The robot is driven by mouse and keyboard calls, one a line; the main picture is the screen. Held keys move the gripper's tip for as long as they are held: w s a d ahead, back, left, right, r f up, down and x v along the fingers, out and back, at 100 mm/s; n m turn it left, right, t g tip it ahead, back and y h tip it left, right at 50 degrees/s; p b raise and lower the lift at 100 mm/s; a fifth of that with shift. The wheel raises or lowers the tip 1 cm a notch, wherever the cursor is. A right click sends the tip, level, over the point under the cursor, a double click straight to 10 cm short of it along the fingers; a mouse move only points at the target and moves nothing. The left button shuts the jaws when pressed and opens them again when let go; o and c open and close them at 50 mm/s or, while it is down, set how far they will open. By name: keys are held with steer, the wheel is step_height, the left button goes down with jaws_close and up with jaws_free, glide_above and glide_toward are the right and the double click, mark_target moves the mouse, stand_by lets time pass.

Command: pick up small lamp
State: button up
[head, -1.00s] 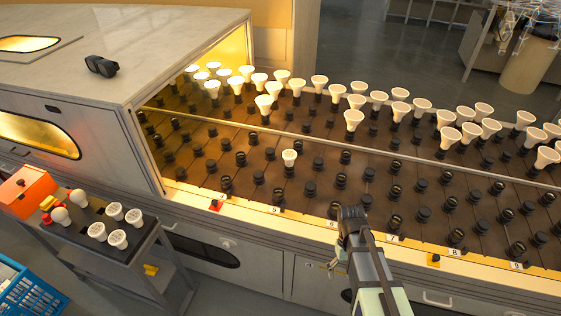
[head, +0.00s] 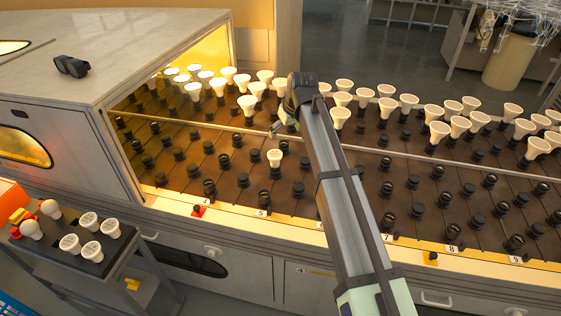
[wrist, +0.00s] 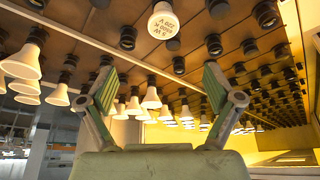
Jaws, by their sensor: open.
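A small white lamp (head: 274,157) stands alone in a black socket on the near part of the dark bench. In the wrist view a lamp with printed text on its face (wrist: 168,22), apparently the same one, shows at the top centre, beyond the fingertips. My gripper (wrist: 160,85) is open, with nothing between its two green-padded fingers. In the head view my gripper (head: 282,120) is above the bench, just beyond and above the small lamp as pictured; the forearm partly hides it. I cannot tell the exact gap.
Several larger white lamps (head: 438,131) stand in sockets behind a long rail (head: 400,157). Empty black sockets (head: 386,190) surround the small lamp. A hooded cabinet (head: 120,50) stands at left. A cart (head: 75,262) at lower left holds several lamps (head: 90,221).

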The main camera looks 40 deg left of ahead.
steer(key=p, duration=0.3)
glide_toward(275, 154)
steer(key=x, duration=0.5)
steer(key=shift+w+d+f, duration=0.15)
steer(key=shift+w+d, duration=0.05)
steer(key=shift+w, duration=0.05)
steer(key=shift+a+p+x, duration=0.15)
steer(key=shift+p+x, duration=0.25)
steer(key=shift+x, duration=0.75)
steer(key=shift+a+p+x, duration=0.2)
steer(key=shift+p+x, duration=0.15)
steer(key=shift+x, duration=0.8)
steer(key=shift+s+f, duration=0.1)
steer(key=shift+f, duration=0.2)
steer(key=c, duration=1.3)
